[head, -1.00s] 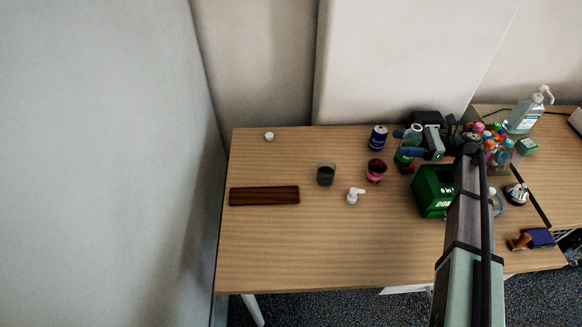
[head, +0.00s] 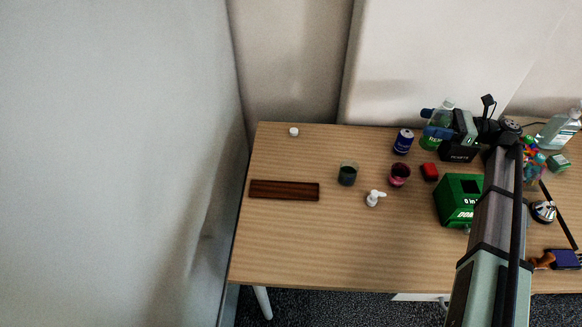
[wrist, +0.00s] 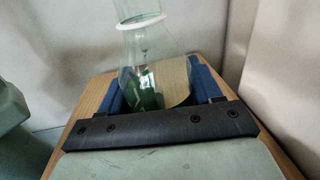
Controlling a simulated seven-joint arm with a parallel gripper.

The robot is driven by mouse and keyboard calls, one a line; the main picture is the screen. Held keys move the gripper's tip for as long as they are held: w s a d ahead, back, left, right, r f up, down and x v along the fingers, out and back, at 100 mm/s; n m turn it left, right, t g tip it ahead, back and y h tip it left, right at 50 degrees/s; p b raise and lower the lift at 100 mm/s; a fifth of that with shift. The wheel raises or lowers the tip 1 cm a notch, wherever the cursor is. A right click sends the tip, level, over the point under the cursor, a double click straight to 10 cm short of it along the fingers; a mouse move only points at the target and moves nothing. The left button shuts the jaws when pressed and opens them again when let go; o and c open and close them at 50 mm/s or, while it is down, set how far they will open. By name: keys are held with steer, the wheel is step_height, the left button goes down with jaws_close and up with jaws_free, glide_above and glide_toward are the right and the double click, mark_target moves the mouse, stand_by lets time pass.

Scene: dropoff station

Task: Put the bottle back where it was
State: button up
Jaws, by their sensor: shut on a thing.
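In the wrist view the bottle's clear neck with a pale ring (wrist: 148,24) rises between the fingers, and green shows lower down. The gripper (wrist: 165,92) hides its bottom there. The bottle looks roughly upright. I cannot tell for sure whether its base touches the table.
A green box (head: 457,207) stands in front.

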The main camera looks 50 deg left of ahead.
steer(key=s+a+m+t+y, duration=0.4)
steer(key=s+a+m+t, duration=0.5)
steer(key=s+a, duration=1.85)
steer(key=shift+w+a+f+n+t, duration=0.25)
steer(key=shift+a+f+t, duration=0.1)
steer(key=shift+f, duration=2.15)
steer(key=shift+w+a+f+n+t, duration=0.2)
steer(key=shift+a+f+t, duration=0.15)
steer(key=shift+f, duration=2.2)
steer(key=shift+w+a+f+n+t, duration=0.25)
steer(key=shift+a+f+t, duration=0.1)
steer(key=shift+f, duration=2.15)
steer(key=shift+f, duration=0.15)
steer(key=o, duration=1.2)
steer(key=d, duration=1.2)
steer(key=shift+r, duration=0.2)
